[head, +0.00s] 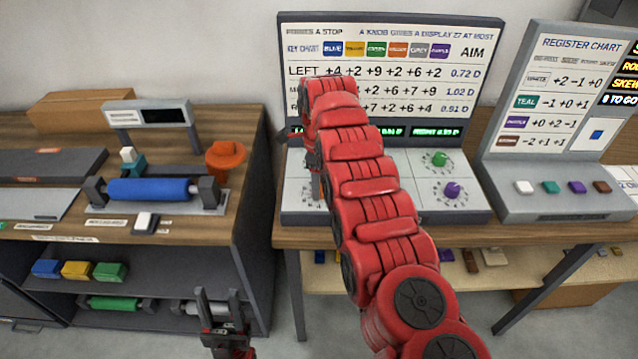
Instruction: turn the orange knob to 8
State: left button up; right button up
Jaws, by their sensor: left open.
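The knob panel (470,205) stands on the right-hand table, with a green knob (440,158) and a purple knob (452,190) at its right side. I cannot make out an orange knob on it; my red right arm covers the panel's middle. Part of a dial scale (303,196) shows at the panel's lower left. My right gripper (315,185) is over the panel's left part, mostly hidden by its own arm; its jaws cannot be made out. My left gripper (219,298) is open and empty, low in front of the left-hand shelf, away from the panel.
Above the knobs a chart board (480,60) shows rows of numbers. A register chart console (560,120) stands at right. The left table holds a blue roller (148,189), an orange round object (226,158) and a cardboard box (75,106). A gap separates the tables.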

jog(key=o, duration=0.4)
jog(key=shift+r, duration=0.2)
notch_tip(320, 180, up, 2)
jog(key=shift+w+r, duration=0.1)
jog(key=shift+r, duration=0.15)
notch_tip(320, 180, up, 14)
jog(key=p, duration=1.3)
jog(key=shift+r+p, duration=0.25)
jog(key=shift+p, duration=0.15)
jog(key=shift+s+f, duration=0.1)
jog(key=shift+s, duration=0.1)
